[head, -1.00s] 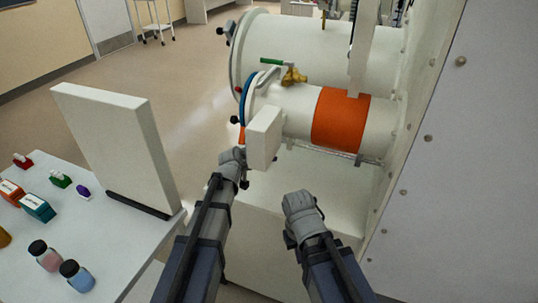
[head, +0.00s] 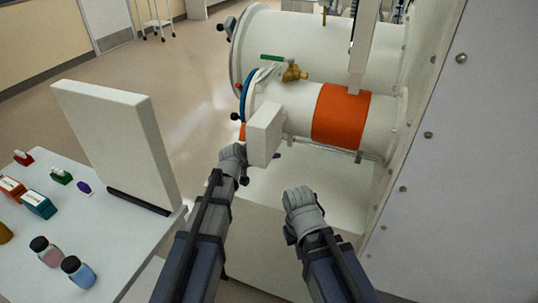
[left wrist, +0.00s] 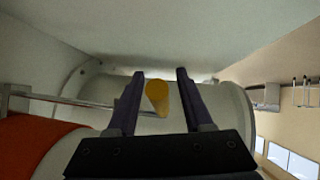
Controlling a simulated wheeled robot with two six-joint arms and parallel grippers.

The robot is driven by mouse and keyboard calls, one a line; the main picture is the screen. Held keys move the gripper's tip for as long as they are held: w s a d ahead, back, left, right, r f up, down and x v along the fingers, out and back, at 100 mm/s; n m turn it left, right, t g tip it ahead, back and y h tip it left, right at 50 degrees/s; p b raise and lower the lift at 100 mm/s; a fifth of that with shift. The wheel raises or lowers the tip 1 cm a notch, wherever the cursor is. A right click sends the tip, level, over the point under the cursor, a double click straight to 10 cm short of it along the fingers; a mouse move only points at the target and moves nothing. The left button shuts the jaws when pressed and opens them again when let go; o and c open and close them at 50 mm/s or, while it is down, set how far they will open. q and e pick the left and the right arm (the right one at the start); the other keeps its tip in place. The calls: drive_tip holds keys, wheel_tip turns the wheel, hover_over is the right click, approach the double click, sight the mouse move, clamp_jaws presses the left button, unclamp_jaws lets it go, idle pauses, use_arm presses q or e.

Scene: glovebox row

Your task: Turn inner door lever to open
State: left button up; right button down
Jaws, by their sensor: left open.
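In the left wrist view a yellow-orange tapered handle (left wrist: 157,97) shows between the two dark fingers of my open left gripper (left wrist: 165,95). The fingers stand apart on either side of it, and I cannot tell if either touches. In the head view my left arm reaches up to the small white chamber (head: 292,110) with its orange band (head: 341,117). The fingers are hidden there, beside a white box (head: 264,134). My right arm ends below the chamber, over the white surface; its jaws cannot be made out. I cannot identify the inner door lever for certain.
A larger white chamber (head: 310,45) lies behind the small one. A brass valve (head: 293,73) with a green lever sits between them. A white wall panel (head: 470,160) closes off the right. At left, a table (head: 110,240) carries bottles, small boxes and an upright white panel (head: 112,140).

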use_arm(q)
drive_tip(key=p+v, duration=0.4)
drive_tip(key=v, duration=0.3)
drive_tip(key=shift+r, duration=0.15)
drive_tip(key=shift+s+a+r, duration=0.1)
drive_tip(key=shift+s+a, duration=0.05)
drive_tip(key=shift+s, duration=0.1)
